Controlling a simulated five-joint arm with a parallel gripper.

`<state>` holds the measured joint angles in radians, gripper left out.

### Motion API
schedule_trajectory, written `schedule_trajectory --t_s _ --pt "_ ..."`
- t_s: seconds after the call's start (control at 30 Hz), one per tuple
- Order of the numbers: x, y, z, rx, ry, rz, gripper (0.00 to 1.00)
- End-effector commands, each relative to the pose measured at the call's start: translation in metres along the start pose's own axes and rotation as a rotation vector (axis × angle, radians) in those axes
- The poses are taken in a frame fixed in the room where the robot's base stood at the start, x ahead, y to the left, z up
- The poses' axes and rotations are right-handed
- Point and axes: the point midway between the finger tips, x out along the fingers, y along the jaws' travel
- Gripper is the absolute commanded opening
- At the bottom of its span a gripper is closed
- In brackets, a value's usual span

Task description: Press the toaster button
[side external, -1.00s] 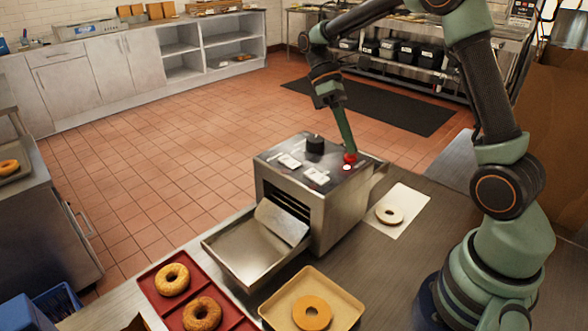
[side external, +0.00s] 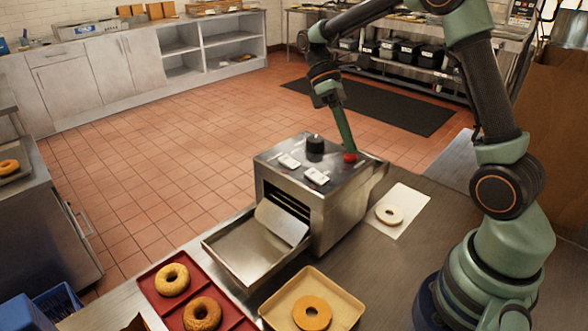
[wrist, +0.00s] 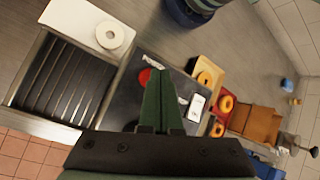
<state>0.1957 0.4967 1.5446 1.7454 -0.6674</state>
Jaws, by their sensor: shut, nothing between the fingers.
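The steel toaster (side external: 340,205) stands on the counter, its sloped tray facing the front left. Its red button (side external: 350,158) is on the top panel near the right corner. My gripper (side external: 350,149) is shut and empty, pointing down with its tips right at the button; I cannot tell whether they touch it. In the wrist view the red button (wrist: 144,77) shows just left of my shut green fingers (wrist: 162,75), which hide part of it. A black knob (side external: 315,146) and white switches (side external: 316,176) share the panel.
A bagel (side external: 389,214) lies on a white board (side external: 413,204) right of the toaster. A tan tray (side external: 343,286) and a red tray (side external: 165,310) with bagels are in front. The metal counter (side external: 410,255) is clear between the tan tray and the board.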

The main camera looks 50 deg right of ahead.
Motion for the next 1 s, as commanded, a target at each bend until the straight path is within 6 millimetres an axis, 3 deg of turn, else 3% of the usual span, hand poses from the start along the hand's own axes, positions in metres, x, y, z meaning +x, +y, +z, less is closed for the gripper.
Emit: schedule_trajectory --t_s 0.17,0.73,1.0 --pt "-0.003 -0.001 0.002 0.000 0.002 0.001 0.00" --pt "-0.043 -0.020 0.025 0.000 0.001 0.001 0.00" --pt "-0.048 -0.022 0.029 0.000 0.000 0.000 0.00"
